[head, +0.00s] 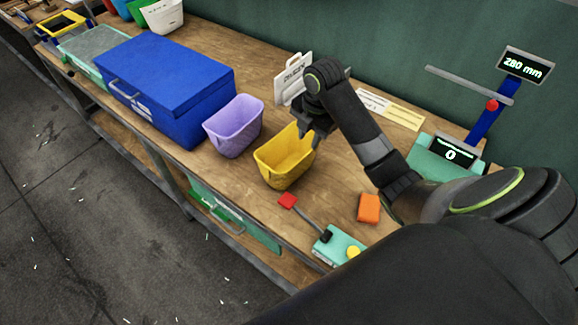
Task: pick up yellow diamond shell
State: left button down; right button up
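A yellow open-topped container (277,172) with tapered walls stands upright on the wooden bench in the middle of the head view. It is the only yellow shell-like thing near my arm; I cannot make out a diamond pattern on it. My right gripper (311,136) points down at its far right rim and hides part of that corner. I cannot tell whether the fingers touch the rim or are shut on it. The inside of the container is partly visible and looks empty. My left gripper is not in view.
A purple container (235,127) stands just left of the yellow one, beside a large blue box (165,79). In front are a teal device with a red-tipped lever (338,246) and an orange block (369,208). A gauge display (525,66) reads 280 mm.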

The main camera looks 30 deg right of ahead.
jog(key=b, duration=0.4)
send_over(303, 159)
jog(key=s, duration=0.1)
notch_tip(303, 159, down, 6)
jog(key=r, duration=0.1)
jog(key=f, duration=0.2)
jog(key=w+f, duration=0.1)
jog(key=f, duration=0.2)
jog(key=shift+f+p, duration=0.1)
jog(key=shift+p, duration=0.25)
jog(key=shift+w+f, duration=0.15)
jog(key=shift+f, duration=0.35)
grip_shut()
